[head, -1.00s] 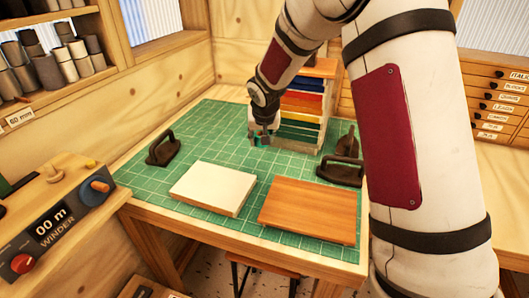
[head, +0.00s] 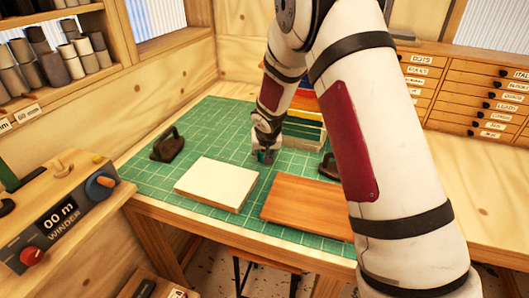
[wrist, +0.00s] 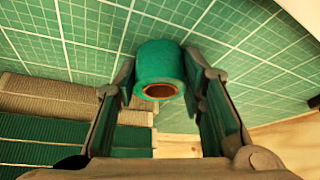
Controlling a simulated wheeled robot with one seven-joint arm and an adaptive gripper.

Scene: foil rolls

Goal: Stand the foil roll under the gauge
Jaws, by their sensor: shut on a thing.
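My gripper (head: 264,153) is low over the green cutting mat, behind the white board. In the wrist view my gripper (wrist: 160,72) is shut on a teal foil roll (wrist: 158,57), one finger on each side. The roll's brown open core faces the wrist camera. In the head view only a small teal bit of it (head: 265,157) shows between the fingers. I cannot tell whether the roll touches the mat. I cannot pick out the gauge for certain in either view.
A white board (head: 215,180) and an orange-brown board (head: 305,205) lie at the mat's front. A dark handled tool (head: 167,146) stands left; another (head: 328,166) is partly behind my arm. A rack of coloured sheets (head: 303,125) stands close behind my gripper. The winder (head: 60,215) is at left.

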